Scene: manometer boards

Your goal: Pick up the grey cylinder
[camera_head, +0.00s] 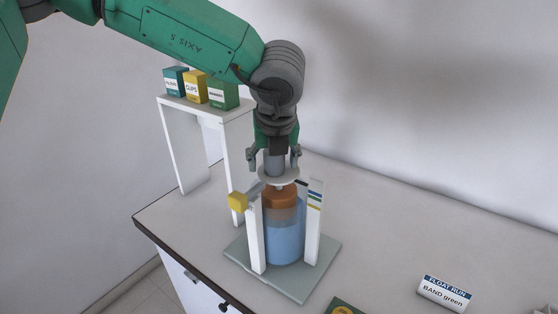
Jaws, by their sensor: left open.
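The grey cylinder (276,165) stands upright on a white disc (279,177) above a clear vessel (284,243). The vessel holds blue liquid with an orange-brown piece (279,196) at its top. My left gripper (273,157) points down from above, with one finger on each side of the cylinder. It is open, and I cannot tell whether either finger touches the cylinder. The gripper's body hides the cylinder's top. My right gripper is not in view.
White posts (256,243) flank the vessel on a grey base plate (308,287); the right post (314,225) has coloured bands. A yellow block (237,202) juts out left. A white stand (170,143) bears small boxes (195,88). A "BAND green" sign (444,293) stands right. The table's back right is clear.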

